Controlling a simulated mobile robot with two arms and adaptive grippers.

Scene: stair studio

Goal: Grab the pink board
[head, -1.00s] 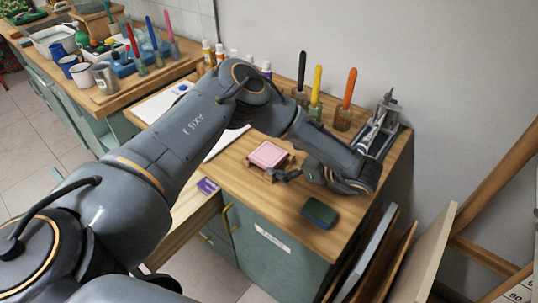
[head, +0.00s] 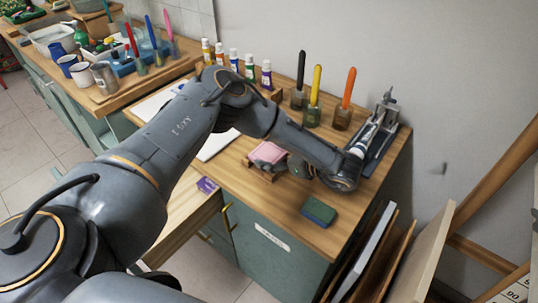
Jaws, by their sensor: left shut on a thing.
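The pink board (head: 268,150) is a small flat block on a small wooden stand on the wooden worktop (head: 320,236). My left arm comes in from the left, bends over the worktop and folds back down to the board. My left gripper (head: 266,161) is at the near right side of the board, its fingers shut on it and covering part of its near edge. I cannot tell whether the board is lifted off the stand. My right gripper is not in view.
A green and blue sponge-like block (head: 318,212) lies near the front edge. Tools with black, yellow and orange handles (head: 345,100) stand in jars at the back. A metal clamp-like device (head: 378,135) stands at right. Paint bottles (head: 235,62) line the wall.

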